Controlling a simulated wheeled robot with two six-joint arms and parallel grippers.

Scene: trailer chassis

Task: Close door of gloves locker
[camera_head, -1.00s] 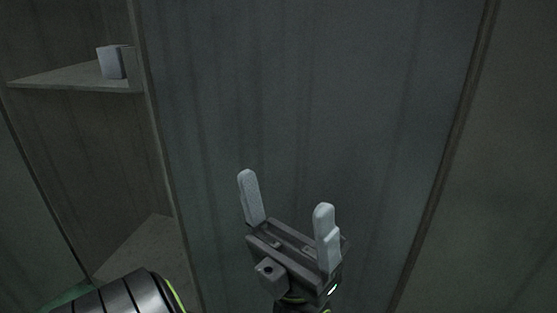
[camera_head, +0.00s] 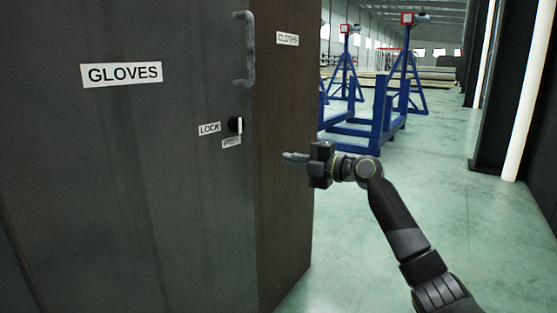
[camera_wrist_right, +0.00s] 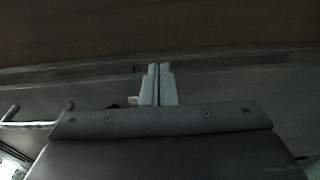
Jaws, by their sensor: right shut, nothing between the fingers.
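The gloves locker door (camera_head: 120,180) is a dark grey panel filling the left of the head view, with a GLOVES label (camera_head: 122,74). Its bar handle (camera_head: 249,50) is near the right edge, above a black lock knob (camera_head: 236,125). A gap around the door cannot be made out. My right gripper (camera_head: 287,157) is shut and empty, pointing left in front of the brown panel, close to the door's right edge. In the right wrist view its fingers (camera_wrist_right: 158,84) are together, with the handle (camera_wrist_right: 32,123) at left. My left gripper is not in view.
A brown panel (camera_head: 284,190) with a CLOTHS label (camera_head: 288,39) adjoins the door's right edge. Blue steel stands (camera_head: 376,120) are farther back. Green floor (camera_head: 455,225) is open to the right, and a dark column (camera_head: 500,95) stands at far right.

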